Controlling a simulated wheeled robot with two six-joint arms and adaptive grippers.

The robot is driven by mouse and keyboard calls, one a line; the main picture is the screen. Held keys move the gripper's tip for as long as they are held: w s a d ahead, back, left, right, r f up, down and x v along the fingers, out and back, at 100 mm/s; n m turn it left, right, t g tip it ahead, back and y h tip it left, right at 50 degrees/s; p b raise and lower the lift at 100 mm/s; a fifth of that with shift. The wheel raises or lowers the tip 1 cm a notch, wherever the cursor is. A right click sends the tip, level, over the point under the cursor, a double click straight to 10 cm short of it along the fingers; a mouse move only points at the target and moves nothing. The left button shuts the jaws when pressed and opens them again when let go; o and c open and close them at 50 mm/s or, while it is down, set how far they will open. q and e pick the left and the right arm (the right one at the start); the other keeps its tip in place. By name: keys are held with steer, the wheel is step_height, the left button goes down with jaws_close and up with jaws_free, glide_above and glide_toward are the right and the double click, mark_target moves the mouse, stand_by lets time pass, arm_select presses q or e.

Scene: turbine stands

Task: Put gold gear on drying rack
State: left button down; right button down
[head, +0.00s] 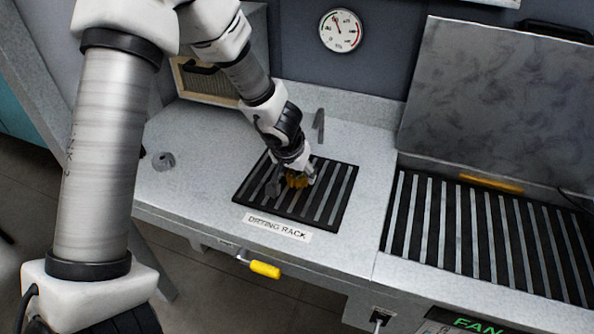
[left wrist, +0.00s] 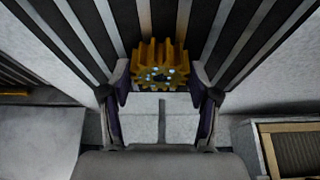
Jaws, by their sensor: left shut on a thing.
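The gold gear (head: 297,180) is at the drying rack (head: 335,208), a black slatted rack set in the grey counter. My left gripper (head: 292,177) is shut on the gear, right over the slats. In the left wrist view the gear (left wrist: 160,66) sits between the two fingertips of my left gripper (left wrist: 163,85), with the rack slats (left wrist: 98,32) behind it. I cannot tell whether the gear touches the slats. My right gripper is not in view.
A "DRYING RACK" label (head: 277,226) lies on the counter in front. A larger slatted bed (head: 485,235) with an upright grey lid (head: 500,105) is to the right. A small grey object (head: 163,161) lies on the left counter. A grey tap-like post (head: 319,124) stands behind the rack.

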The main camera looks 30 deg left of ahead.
arm_select(q)
steer(key=shift+f, duration=0.3)
stand_by(0.4)
steer(key=shift+c, duration=1)
jaws_free()
steer(key=shift+o, duration=0.8)
steer(key=shift+f, duration=0.1)
steer(key=p+v, duration=0.5)
steer(key=v, duration=0.2)
